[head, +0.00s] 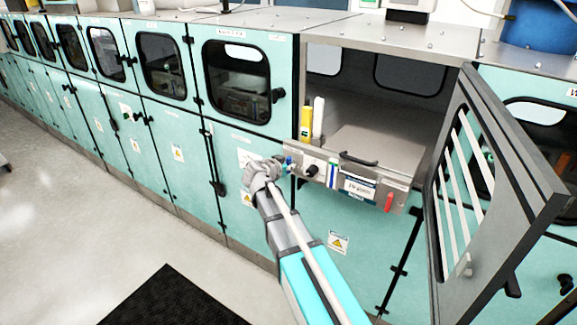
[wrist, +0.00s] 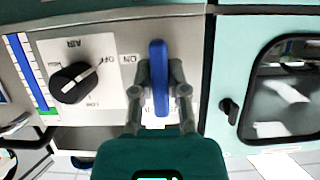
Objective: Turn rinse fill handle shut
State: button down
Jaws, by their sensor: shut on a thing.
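A blue lever handle (wrist: 159,85) stands out from the grey control panel (wrist: 115,25) in the wrist view. It appears upright in that picture, beside a label reading ON. My gripper (wrist: 161,78) has one finger on each side of the handle and is shut on it. In the head view my gripper (head: 281,163) is at the left end of the panel (head: 328,176), and only a little blue shows there. The label naming the handle cannot be read.
A black AIR knob (wrist: 71,83) is beside the handle on the panel. A red handle (head: 389,203) is at the panel's other end. An open windowed door (head: 480,190) juts out at the right. A black mat (head: 170,300) lies on clear floor.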

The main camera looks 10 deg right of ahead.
dwell(0.3)
jog(key=c, duration=0.6)
grip_release()
jog(key=shift+c, duration=0.2)
